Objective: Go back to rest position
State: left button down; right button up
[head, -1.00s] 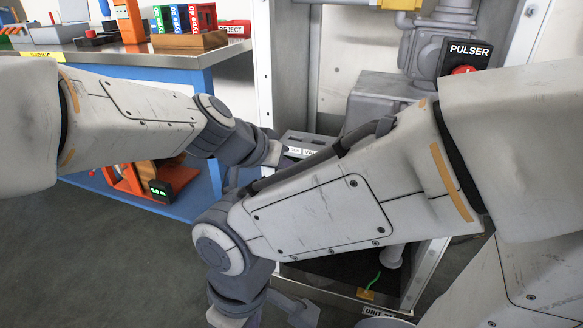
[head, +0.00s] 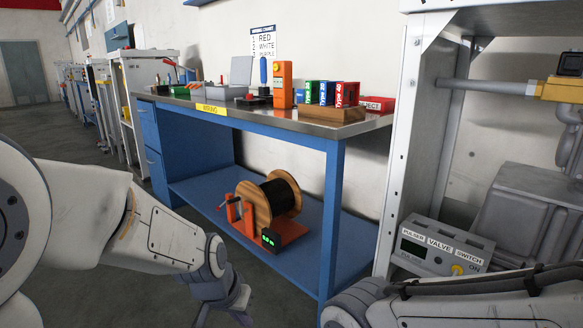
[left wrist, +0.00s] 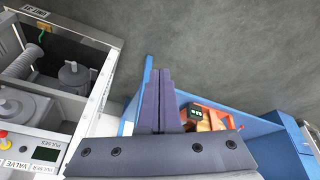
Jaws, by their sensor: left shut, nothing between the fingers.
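My left gripper (head: 226,312) hangs at the bottom of the head view, in front of the blue workbench, its fingers partly cut off by the lower edge. In the left wrist view its two dark purple fingers (left wrist: 159,74) are pressed together with nothing between them. My right arm crosses the lower right of the head view, in front of the grey frame. The right gripper is outside the picture.
The blue workbench (head: 332,190) carries tools and coloured boxes. A cable reel (head: 275,197) stands on its lower shelf. The pulser valve switch box (head: 438,248) sits in the grey frame (head: 400,150) at right. Grey floor lies open at left.

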pick_arm(q)
jog(key=s+a+f+n+g+y, duration=0.1)
jog(key=s+a+f+n+y, duration=0.15)
jog(key=s+a, duration=0.55)
jog(key=s+d+r+m+g+h+p, duration=0.25)
jog(key=s+d+r+m+p, duration=0.55)
jog(key=s+d+r, duration=0.55)
notch_tip(320, 180, up, 37)
jog(key=w+p, duration=0.1)
jog(key=p, duration=3.6)
jog(key=shift+a+f+n+y, duration=0.15)
jog(key=shift+a+n+y, duration=0.25)
jog(key=shift+a+n, duration=0.05)
